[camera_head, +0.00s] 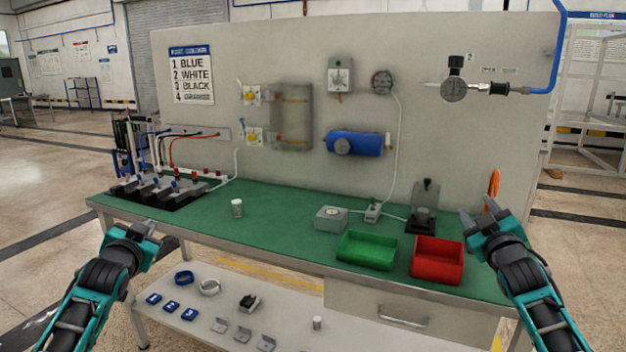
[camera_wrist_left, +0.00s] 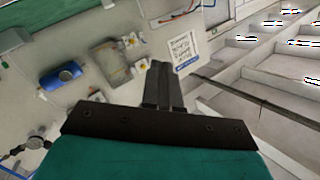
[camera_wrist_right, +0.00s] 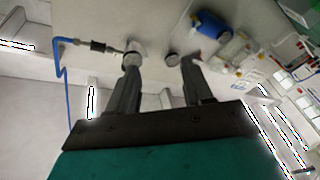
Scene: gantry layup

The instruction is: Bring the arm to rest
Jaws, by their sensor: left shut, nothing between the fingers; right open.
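My left gripper (camera_head: 136,232) is at the left front of the green-topped workbench (camera_head: 285,215), outside its edge. In the left wrist view its two fingers (camera_wrist_left: 163,88) are together with nothing between them. My right gripper (camera_head: 478,214) is at the right end of the bench, to the right of the red bin. In the right wrist view its fingers (camera_wrist_right: 160,80) stand apart with nothing between them. Both arms come in from the lower corners of the head view.
A green bin (camera_head: 366,250) and a red bin (camera_head: 437,260) stand at the bench's right front. A lower shelf (camera_head: 190,333) holds several small parts. An upright panel (camera_head: 230,60) backs the bench.

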